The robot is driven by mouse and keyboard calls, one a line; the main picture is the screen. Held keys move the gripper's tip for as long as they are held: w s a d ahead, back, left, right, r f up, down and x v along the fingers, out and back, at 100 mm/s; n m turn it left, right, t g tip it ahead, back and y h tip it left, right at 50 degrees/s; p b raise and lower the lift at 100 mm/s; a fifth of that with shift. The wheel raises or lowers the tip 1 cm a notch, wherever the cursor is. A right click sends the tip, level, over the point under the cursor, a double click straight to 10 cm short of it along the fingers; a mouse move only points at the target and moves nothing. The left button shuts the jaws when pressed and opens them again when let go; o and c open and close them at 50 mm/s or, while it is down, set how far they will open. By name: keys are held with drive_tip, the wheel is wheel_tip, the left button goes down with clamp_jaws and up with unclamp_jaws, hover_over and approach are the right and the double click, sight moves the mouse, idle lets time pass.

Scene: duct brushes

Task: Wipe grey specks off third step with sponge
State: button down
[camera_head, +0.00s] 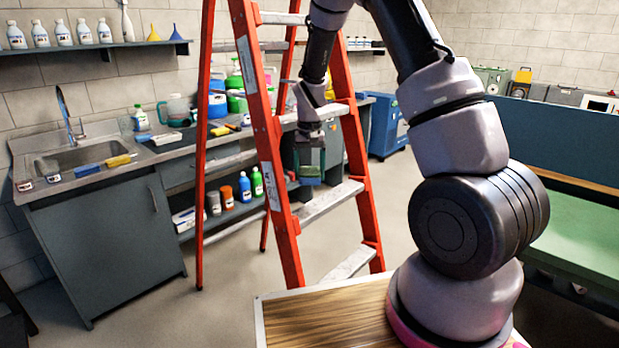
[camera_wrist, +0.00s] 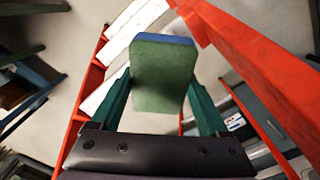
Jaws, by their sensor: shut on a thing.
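My gripper (camera_head: 309,152) is shut on a sponge (camera_head: 309,172) with a green face and a blue layer. In the wrist view the sponge (camera_wrist: 162,80) sits between two dark green fingers and hides part of the steps. The orange stepladder (camera_head: 282,200) has pale steps. The sponge hangs between its rails, above the pale step (camera_head: 332,202) and below a higher step (camera_head: 335,111); I cannot tell whether it touches either. In the wrist view a pale step (camera_wrist: 133,24) lies behind the sponge. I cannot make out grey specks.
A sink counter (camera_head: 90,180) with sponges and bottles stands left, behind the ladder. A wooden tabletop (camera_head: 325,322) lies in front, under my arm. A green-topped bench (camera_head: 580,235) is at right. The ladder's rails flank my gripper closely.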

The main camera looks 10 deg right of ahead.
idle(0.4)
drive_tip(key=shift+t, duration=0.7)
drive_tip(key=shift+w+a+f, duration=0.1)
drive_tip(key=shift+w+f, duration=0.1)
drive_tip(key=shift+f, duration=0.9)
drive_tip(key=shift+w+a+f, duration=0.1)
drive_tip(key=shift+w+f, duration=0.1)
drive_tip(key=shift+f, duration=0.85)
drive_tip(key=shift+w, duration=0.1)
